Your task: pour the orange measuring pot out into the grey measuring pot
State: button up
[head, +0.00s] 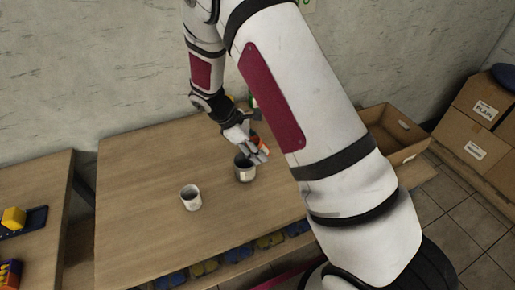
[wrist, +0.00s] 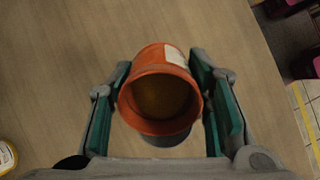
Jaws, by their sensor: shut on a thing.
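My gripper (head: 257,152) is shut on the orange measuring pot (head: 263,146), which is mostly hidden behind the fingers in the head view. In the wrist view the orange pot (wrist: 160,68) sits between the green finger pads (wrist: 168,105), its round mouth towards the camera and a brownish-yellow inside showing. The grey measuring pot (head: 244,171), dark with a pale label, stands upright on the table just below my gripper. In the wrist view a grey edge (wrist: 166,140) shows just beyond the orange rim. I cannot see any stream between the pots.
A white pot (head: 190,199) stands on the wooden table (head: 140,170), left and in front of the grey pot. A pot with yellow (wrist: 6,157) shows at the wrist view's left edge. An open cardboard box (head: 400,135) is at right. The table's left part is clear.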

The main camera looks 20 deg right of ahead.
jog(key=shift+g+h+b, duration=0.5)
jog(key=shift+h+b, duration=0.8)
jog(key=shift+h, duration=0.2)
dwell(2.0)
jog(key=shift+f+g+h+b, duration=0.1)
jog(key=shift+g+h+b, duration=0.4)
jog(key=shift+h+b, duration=0.85)
dwell(3.2)
